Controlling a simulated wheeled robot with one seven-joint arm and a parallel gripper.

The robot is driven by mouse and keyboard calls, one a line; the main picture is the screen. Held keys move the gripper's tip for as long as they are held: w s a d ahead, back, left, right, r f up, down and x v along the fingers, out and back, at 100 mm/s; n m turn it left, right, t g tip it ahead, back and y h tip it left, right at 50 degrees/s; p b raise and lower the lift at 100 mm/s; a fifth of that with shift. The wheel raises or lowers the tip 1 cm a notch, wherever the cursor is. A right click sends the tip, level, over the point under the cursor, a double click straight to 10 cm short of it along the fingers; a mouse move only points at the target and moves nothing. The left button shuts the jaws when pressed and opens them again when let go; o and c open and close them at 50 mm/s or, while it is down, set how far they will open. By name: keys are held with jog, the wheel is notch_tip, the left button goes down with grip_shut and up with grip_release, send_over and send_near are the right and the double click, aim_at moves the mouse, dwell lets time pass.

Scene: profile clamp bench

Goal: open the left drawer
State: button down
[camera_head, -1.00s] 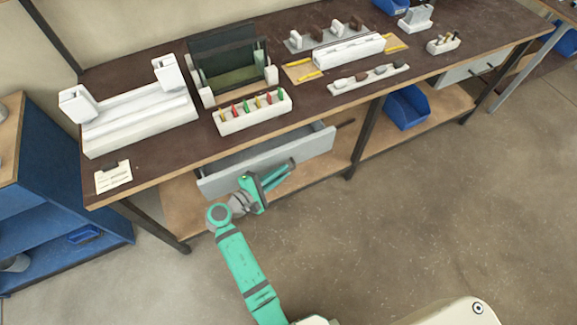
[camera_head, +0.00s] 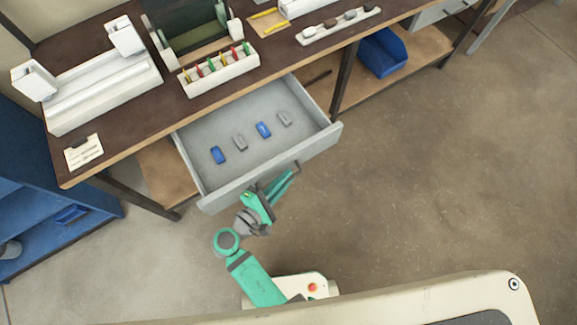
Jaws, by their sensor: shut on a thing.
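The left drawer (camera_head: 200,150) is a light grey metal tray under the bench top, pulled well out towards me. Its inside shows two blue pieces (camera_head: 263,130) and two grey pieces (camera_head: 240,143) lying apart on the drawer floor. My gripper (camera_head: 285,180), green and dark grey, is at the outer side of the drawer's front panel, right of its middle. It is shut on the drawer's handle (camera_head: 297,166), which is mostly hidden by the fingers.
The dark bench top (camera_head: 115,130) above carries a white profile fixture (camera_head: 100,95), a rack with coloured pieces (camera_head: 220,72) and a card (camera_head: 84,152). A bench leg (camera_head: 344,80) and a blue bin (camera_head: 382,53) are right of the drawer. The floor to the right is clear.

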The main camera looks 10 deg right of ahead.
jog(key=shift+s+d, duration=0.2)
jog(key=shift+d, duration=0.05)
jog(key=shift+r, duration=0.1)
jog(key=c, duration=1.8)
grip_release()
jog(key=shift+c, duration=0.2)
jog(key=shift+a, duration=0.1)
jog(key=shift+s+a, duration=0.2)
jog(key=shift+a, duration=0.05)
jog(key=v, duration=1)
